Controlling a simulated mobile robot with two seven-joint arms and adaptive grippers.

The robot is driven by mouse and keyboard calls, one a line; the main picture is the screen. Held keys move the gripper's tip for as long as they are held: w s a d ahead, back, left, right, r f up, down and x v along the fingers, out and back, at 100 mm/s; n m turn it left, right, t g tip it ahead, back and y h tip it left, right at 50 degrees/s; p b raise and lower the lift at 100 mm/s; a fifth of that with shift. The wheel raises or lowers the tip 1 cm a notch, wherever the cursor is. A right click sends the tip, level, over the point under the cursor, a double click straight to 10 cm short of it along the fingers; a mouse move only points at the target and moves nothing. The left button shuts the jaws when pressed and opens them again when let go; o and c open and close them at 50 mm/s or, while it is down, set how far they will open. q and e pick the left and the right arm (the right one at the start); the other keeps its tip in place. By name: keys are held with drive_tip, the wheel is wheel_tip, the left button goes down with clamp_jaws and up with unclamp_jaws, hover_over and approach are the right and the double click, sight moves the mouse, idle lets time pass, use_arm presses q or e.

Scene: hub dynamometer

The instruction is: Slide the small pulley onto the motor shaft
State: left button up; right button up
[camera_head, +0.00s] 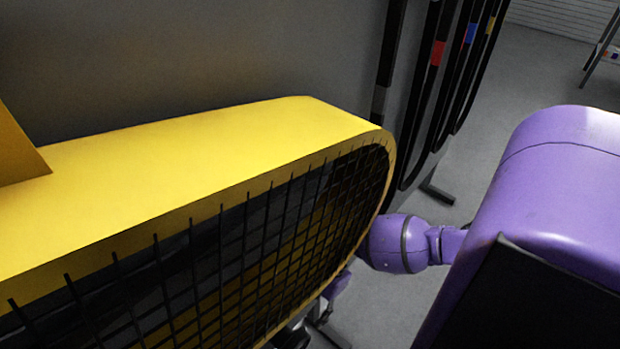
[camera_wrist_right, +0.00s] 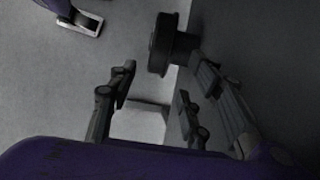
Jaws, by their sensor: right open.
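In the right wrist view, a dark round grooved piece (camera_wrist_right: 162,44) that looks like the small pulley sits beyond the fingertips. It adjoins a short dark cylinder (camera_wrist_right: 185,47) beside a grey panel. I cannot tell whether that cylinder is the motor shaft or how far the piece sits on it. My right gripper (camera_wrist_right: 162,82) is open, its fingers wide apart, with the round piece ahead and not clasped. In the head view, my right gripper is mostly hidden behind the yellow guard; only a dark bit (camera_head: 293,338) shows low down. My left gripper is not recognisable in either view.
A large yellow guard (camera_head: 190,150) with black mesh (camera_head: 230,250) fills the head view's left and blocks the work area. Black belts (camera_head: 425,100) with coloured tags hang behind it. A pale block (camera_wrist_right: 138,122) lies below my fingers. Grey floor is open at right.

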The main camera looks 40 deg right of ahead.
sight(300, 336)
drive_tip(key=b+x, duration=0.3)
drive_tip(key=x, duration=0.4)
drive_tip(key=shift+s+a, duration=0.1)
drive_tip(key=shift+a+f+b, duration=0.3)
drive_tip(key=shift+f+b, duration=0.1)
drive_tip(key=shift+f, duration=0.2)
use_arm(q)
drive_tip(key=f, duration=0.2)
drive_tip(key=s+f, duration=0.1)
drive_tip(key=f, duration=0.1)
drive_tip(key=shift+d, duration=0.4)
use_arm(e)
drive_tip(key=shift+a+f, duration=0.15)
drive_tip(key=shift+f, duration=0.05)
drive_tip(key=shift+c, duration=0.6)
clamp_jaws()
use_arm(q)
drive_tip(key=shift+r, duration=0.1)
use_arm(e)
drive_tip(key=shift+r, duration=0.2)
